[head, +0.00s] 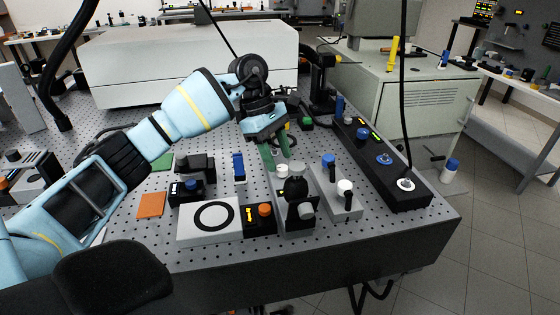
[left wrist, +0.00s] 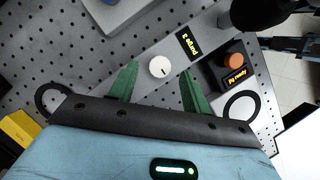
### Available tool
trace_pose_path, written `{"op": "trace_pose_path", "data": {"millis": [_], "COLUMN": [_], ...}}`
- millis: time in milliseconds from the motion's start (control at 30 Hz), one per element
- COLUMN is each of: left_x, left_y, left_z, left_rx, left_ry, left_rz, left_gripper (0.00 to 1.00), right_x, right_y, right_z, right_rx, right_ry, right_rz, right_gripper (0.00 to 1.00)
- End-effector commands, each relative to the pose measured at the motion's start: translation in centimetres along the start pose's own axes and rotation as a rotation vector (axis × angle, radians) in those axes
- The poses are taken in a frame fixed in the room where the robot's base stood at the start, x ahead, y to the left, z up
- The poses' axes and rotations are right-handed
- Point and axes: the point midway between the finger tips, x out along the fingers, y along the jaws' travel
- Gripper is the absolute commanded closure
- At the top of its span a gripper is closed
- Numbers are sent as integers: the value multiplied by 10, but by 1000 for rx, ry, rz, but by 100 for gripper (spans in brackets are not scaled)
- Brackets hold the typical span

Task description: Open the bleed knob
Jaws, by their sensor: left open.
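A small white round knob (left wrist: 160,66) with a dark line mark sits on a light grey plate, near a yellow-lit label (left wrist: 188,41). No label naming the bleed knob is readable; this white knob lies nearest my gripper. In the head view the white knob (head: 282,171) sits on the grey block behind a black, dome-topped part. My left gripper (head: 276,158) is open, its green fingers pointing down just above the knob. In the left wrist view the fingers (left wrist: 159,72) show on either side of the knob, with gaps. My right gripper is out of view.
An orange button (head: 264,209) on a black box with a lit display stands in front. A block with blue and white knobs (head: 345,186) stands to the right, then a long black unit (head: 410,192). A white plate with a black ring (head: 190,232) lies at front left.

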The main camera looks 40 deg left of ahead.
Motion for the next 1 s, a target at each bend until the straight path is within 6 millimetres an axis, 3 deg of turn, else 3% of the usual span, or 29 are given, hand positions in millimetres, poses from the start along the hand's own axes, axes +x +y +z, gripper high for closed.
{"op": "trace_pose_path", "data": {"millis": [200, 400, 1000], "left_x": [-36, -53, -55], "left_y": [0, 0, 0], "left_z": [0, 0, 0], "left_rx": [0, 0, 0], "left_ry": [-1, 0, 0], "left_rz": [2, 0, 0], "left_gripper": [52, 52, 52], "right_x": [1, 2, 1], "right_y": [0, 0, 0], "right_z": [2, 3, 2], "right_rx": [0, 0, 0], "right_ry": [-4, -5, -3], "right_rz": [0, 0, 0], "right_gripper": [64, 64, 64]}}
